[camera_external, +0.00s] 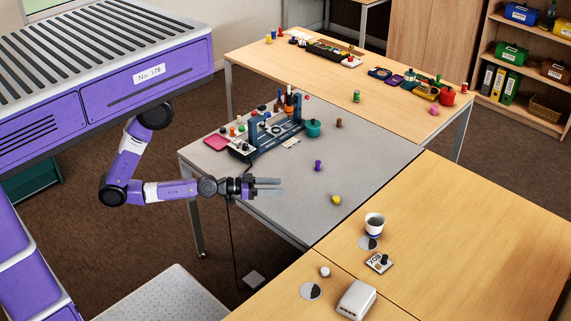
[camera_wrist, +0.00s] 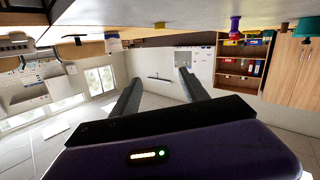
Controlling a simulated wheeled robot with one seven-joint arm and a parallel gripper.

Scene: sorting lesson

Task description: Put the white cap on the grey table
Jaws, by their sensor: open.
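My gripper (camera_external: 282,187) is open and empty, above the near-left edge of the grey table and apart from the cap. In the wrist view my open gripper (camera_wrist: 161,72) has nothing between its fingers. I cannot make out the cap in that view.
The white box (camera_external: 356,300), disc (camera_external: 311,291), label card (camera_external: 379,263) and cup (camera_external: 375,225) stand near the cap. On the grey table are a purple peg (camera_external: 318,165), a yellow piece (camera_external: 336,200), a teal pot (camera_external: 313,128) and a dark blue rack (camera_external: 262,140).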

